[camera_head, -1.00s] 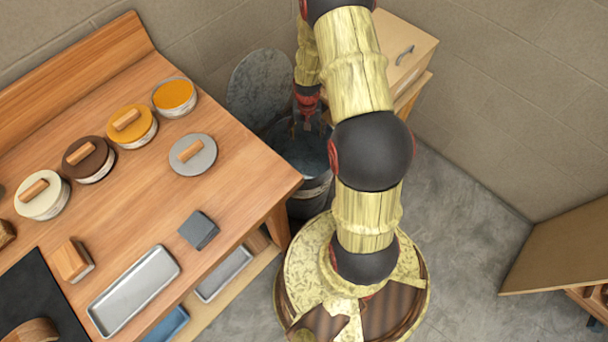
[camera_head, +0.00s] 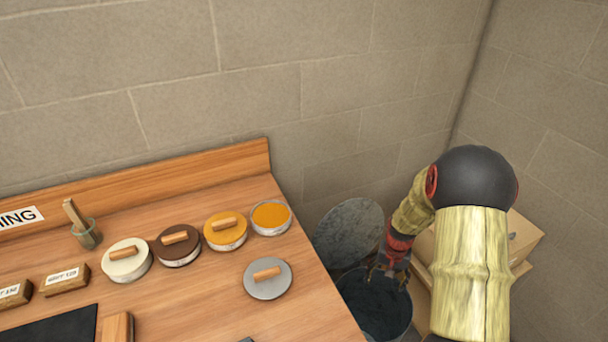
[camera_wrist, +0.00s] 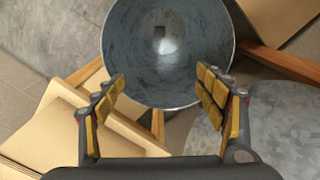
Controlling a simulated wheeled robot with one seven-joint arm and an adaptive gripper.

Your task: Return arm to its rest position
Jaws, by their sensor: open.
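My gripper (camera_wrist: 160,95) is open and empty in the wrist view, its two yellow-padded fingers spread apart. In the head view my gripper (camera_head: 384,268) hangs at the end of my arm, over the dark metal bin (camera_head: 378,310). The bin (camera_wrist: 165,50) also shows in the wrist view, beyond the fingertips, with a small dark square spot at its bottom. My arm is bent, with a black joint at the upper right of the head view and the forearm sloping down to the left.
A wooden workbench (camera_head: 205,311) on the left holds several round tins, including an open one with orange contents (camera_head: 271,216). A grey lid (camera_head: 268,278) lies in front. The bin's round lid (camera_head: 350,232) stands behind the bin. Cardboard boxes (camera_head: 522,238) stand right. Walls close the corner.

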